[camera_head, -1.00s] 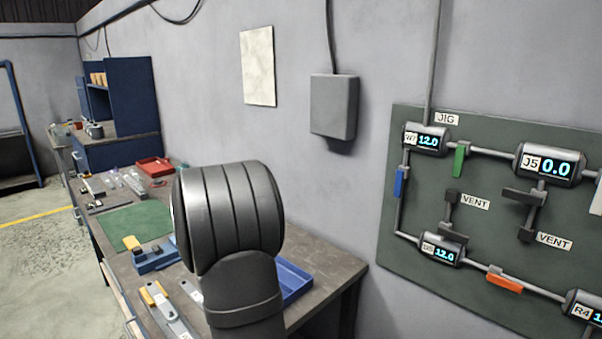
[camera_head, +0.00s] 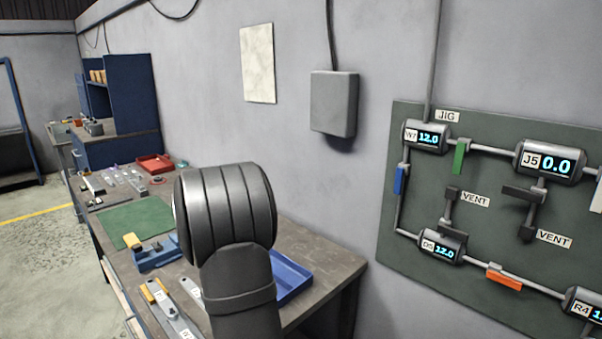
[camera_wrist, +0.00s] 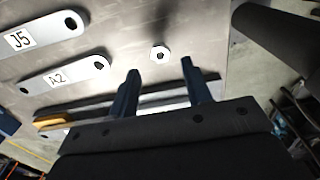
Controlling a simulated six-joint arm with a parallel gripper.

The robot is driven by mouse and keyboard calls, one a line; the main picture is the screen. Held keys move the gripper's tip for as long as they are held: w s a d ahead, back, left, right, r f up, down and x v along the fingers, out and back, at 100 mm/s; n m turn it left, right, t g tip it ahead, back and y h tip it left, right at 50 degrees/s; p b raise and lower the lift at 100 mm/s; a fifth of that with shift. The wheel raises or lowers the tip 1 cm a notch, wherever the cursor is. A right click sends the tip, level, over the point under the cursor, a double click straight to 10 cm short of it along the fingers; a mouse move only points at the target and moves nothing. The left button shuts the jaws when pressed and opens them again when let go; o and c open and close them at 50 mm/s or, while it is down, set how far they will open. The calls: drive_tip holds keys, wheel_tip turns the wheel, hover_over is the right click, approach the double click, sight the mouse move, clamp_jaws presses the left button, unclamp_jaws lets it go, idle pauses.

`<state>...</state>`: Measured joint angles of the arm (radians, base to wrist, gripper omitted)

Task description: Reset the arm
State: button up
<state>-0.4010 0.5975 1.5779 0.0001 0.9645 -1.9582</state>
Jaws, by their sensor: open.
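My gripper (camera_wrist: 158,82) shows in the wrist view with its two dark fingers apart and nothing between them. Beyond the fingertips lies the worktop with a small pale hex nut-like piece (camera_wrist: 160,53) on it. Two flat metal brackets lie to the left, one labelled J5 (camera_wrist: 50,33) and one labelled A2 (camera_wrist: 75,75). In the head view my arm stands over the bench (camera_head: 325,262), and its upper link hides part of the worktop. The gripper itself does not show in the head view.
A wall panel (camera_head: 405,262) labelled JIG at right carries pipes, coloured levers and displays, with J5 reading 0.0. A blue tray (camera_head: 293,276) sits right of my arm. A green mat (camera_head: 130,222), a blue holder (camera_head: 155,257) and a red tray (camera_head: 155,164) lie on the bench.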

drive_tip(key=s+d+r, duration=0.2)
drive_tip(key=d+r, duration=0.5)
drive_tip(key=d, duration=0.5)
drive_tip(key=w+a, duration=0.1)
drive_tip(key=a, duration=0.8)
drive_tip(key=w+a+n, duration=0.1)
drive_tip(key=a, duration=0.8)
drive_tip(key=w+a+f+n, duration=0.1)
drive_tip(key=a, duration=0.8)
drive_tip(key=shift+w, duration=0.15)
drive_tip(key=shift+f, duration=0.75)
